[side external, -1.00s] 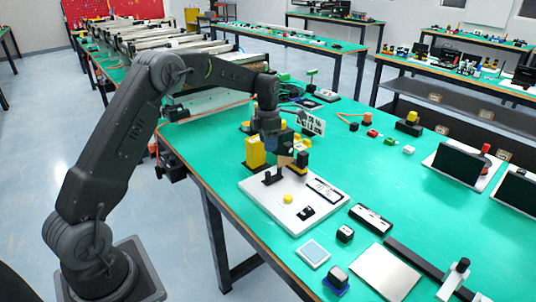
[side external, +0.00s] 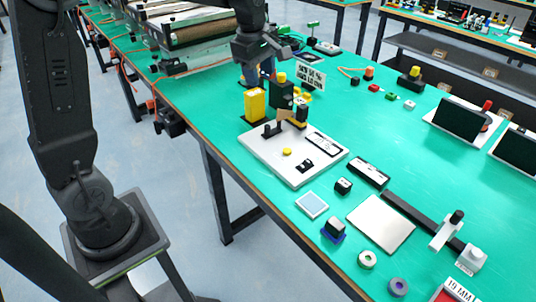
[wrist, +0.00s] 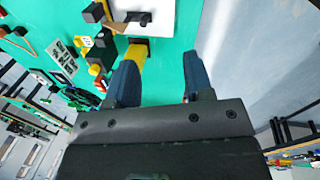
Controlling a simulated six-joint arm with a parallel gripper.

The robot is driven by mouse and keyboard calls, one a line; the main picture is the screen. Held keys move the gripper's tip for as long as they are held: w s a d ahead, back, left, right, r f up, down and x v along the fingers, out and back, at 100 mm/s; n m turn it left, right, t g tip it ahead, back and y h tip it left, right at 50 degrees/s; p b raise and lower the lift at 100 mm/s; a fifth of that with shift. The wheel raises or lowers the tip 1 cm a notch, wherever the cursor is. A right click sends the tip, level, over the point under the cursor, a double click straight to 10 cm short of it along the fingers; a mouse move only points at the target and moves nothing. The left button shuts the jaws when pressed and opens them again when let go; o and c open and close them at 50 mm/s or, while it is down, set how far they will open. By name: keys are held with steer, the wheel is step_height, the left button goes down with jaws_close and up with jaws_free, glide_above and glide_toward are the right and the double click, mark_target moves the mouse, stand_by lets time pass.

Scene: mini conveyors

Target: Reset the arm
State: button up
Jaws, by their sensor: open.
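My gripper (side external: 257,74) is raised above the green table, beyond the white plate, near the yellow block (side external: 255,104). It is empty. In the wrist view its two blue-grey fingers (wrist: 160,62) are spread apart with nothing between them. The yellow block shows beside the left finger there (wrist: 137,57). The white base plate (side external: 268,168) carries a yellow button, black fittings and a small upright piece with a tan part. My arm stands upright at the left of the side view, its upper part cut off by the frame.
A dark green block (side external: 281,93) and a printed sign (side external: 311,76) stand close to my gripper. Conveyors (side external: 205,32) lie behind. A silver plate (side external: 381,223) and black screens (side external: 458,119) are to the right. The green table's middle right is clear.

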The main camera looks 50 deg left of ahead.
steer(key=s+d+m+t, duration=0.1)
steer(key=s+d+m, duration=0.3)
steer(key=s+m, duration=0.6)
steer(key=s+d+m+t, duration=0.2)
steer(key=s+d+m, duration=0.3)
steer(key=s+m, duration=0.4)
steer(key=s, duration=0.3)
steer(key=shift+s+r+m+t, duration=0.3)
steer(key=shift+m, duration=0.1)
steer(key=shift+w, duration=0.1)
